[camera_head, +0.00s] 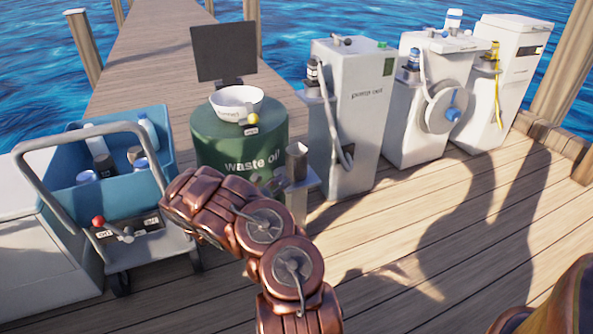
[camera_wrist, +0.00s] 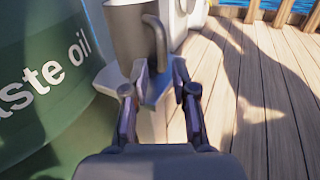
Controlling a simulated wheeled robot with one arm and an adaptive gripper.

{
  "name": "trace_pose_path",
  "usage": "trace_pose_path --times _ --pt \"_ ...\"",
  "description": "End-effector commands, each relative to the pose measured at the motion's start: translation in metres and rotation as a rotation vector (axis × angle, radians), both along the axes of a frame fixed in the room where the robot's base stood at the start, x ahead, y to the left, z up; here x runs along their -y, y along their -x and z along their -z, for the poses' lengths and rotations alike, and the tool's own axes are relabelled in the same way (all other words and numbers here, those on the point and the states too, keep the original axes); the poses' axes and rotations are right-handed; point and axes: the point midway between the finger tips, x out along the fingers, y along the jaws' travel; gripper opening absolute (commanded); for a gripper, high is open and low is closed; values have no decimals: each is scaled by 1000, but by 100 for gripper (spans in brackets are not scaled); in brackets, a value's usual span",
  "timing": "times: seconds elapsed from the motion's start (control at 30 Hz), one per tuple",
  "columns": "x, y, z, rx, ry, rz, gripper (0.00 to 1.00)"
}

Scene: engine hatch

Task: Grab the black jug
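The dark grey jug (camera_head: 296,161) stands upright on a small pale stand (camera_head: 292,198) to the right of the green waste oil drum in the head view. My gripper (camera_wrist: 160,72) is open, with one finger on each side of the handle's lower end. I cannot tell whether either finger touches it. In the head view my arm mostly hides the gripper.
The waste oil drum (camera_head: 238,142) carries a white funnel (camera_head: 232,101) and stands close left of the jug. A pump-out cabinet (camera_head: 352,120) stands close behind right. A blue cart (camera_head: 125,200) with bottles is at left. The deck (camera_head: 400,270) at front right is clear.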

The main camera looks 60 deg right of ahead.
Motion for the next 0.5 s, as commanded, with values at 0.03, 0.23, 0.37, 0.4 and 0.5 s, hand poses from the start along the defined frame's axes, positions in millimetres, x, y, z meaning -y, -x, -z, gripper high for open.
trace_pose_path --times 0.03,0.23,0.37,0.4,0.5 --pt "6 2 1 1 1 2 27" --pt "22 5 1 1 1 3 27" --pt "39 9 3 2 2 6 27" --pt "45 11 4 2 2 6 27" --pt "57 11 2 4 1 5 27"
